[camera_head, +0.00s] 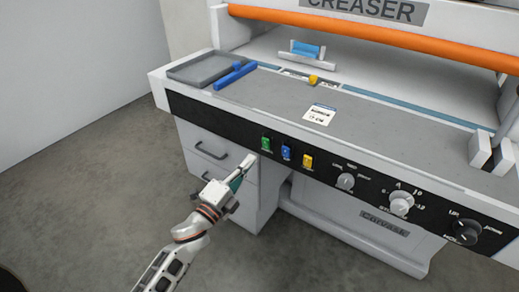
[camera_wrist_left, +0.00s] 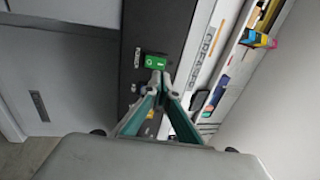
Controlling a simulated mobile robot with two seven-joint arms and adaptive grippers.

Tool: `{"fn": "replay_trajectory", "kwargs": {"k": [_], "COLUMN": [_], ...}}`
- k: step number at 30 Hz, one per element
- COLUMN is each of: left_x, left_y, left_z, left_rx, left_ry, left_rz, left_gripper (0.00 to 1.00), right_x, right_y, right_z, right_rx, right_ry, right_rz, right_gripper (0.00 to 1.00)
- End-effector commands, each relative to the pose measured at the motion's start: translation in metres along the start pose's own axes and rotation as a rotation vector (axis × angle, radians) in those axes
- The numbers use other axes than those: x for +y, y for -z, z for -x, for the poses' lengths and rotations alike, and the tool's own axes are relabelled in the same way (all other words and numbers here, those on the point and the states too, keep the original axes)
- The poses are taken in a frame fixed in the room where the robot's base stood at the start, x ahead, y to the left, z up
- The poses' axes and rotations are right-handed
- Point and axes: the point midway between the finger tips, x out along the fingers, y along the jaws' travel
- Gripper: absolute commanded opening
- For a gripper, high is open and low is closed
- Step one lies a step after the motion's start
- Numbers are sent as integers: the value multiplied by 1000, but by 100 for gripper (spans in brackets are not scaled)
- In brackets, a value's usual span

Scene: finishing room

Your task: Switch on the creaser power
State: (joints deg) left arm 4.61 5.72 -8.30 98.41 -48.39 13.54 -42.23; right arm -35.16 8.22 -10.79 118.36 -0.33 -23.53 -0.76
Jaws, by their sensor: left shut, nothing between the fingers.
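The creaser (camera_head: 400,160) is a large white machine with a black control strip along its front. A green switch (camera_head: 265,144) sits at the left of the strip, with a blue switch (camera_head: 286,153) and a yellow switch (camera_head: 307,162) to its right. My left gripper (camera_head: 246,163) is shut and empty, its tips just below and left of the green switch. In the left wrist view the green switch (camera_wrist_left: 155,62) lies just beyond the closed fingertips (camera_wrist_left: 160,80); I cannot tell whether they touch. My right gripper is not in view.
Three dials, including a grey knob (camera_head: 345,182), are farther right on the strip. A grey tray (camera_head: 200,68) and a blue bar (camera_head: 235,76) lie on the bed. Drawers with a handle (camera_head: 211,150) are below. The floor at left is clear.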

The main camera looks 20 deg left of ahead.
Motion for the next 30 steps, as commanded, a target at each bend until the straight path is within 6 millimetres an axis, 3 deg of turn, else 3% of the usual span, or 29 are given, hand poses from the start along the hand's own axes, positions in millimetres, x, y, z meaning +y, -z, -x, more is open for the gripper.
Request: {"fn": "replay_trajectory", "kwargs": {"k": [3,10,30], "left_x": [-1,1,-5], "left_y": [0,0,0], "left_z": [-24,-52,-71], "left_rx": [-1,0,-1], "left_ry": [2,0,1], "left_rz": [-1,2,0], "left_gripper": [0,0,0], "right_x": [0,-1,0], "right_y": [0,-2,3], "right_z": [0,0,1], "right_rx": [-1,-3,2], "right_ry": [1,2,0], "right_rz": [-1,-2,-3], "right_gripper": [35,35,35]}}
